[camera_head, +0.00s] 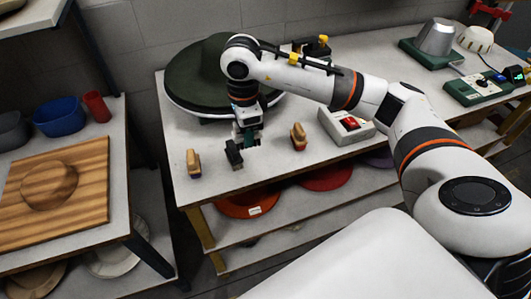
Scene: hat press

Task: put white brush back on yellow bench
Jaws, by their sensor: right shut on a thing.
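My right gripper (246,146) points down just above the white top of the bench with yellow legs (220,172), between two small brushes. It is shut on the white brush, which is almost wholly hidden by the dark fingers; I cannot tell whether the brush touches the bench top. One tan brush with a blue base (194,164) stands to the left near the front edge. Another tan brush with a red base (299,137) stands to the right. My left gripper is not in view.
A large dark green round hat form (200,75) sits behind the gripper. A white control box with a red switch (347,125) is to the right. Orange and red hats (247,204) lie on the shelf below. A side table holds a wooden board (85,190).

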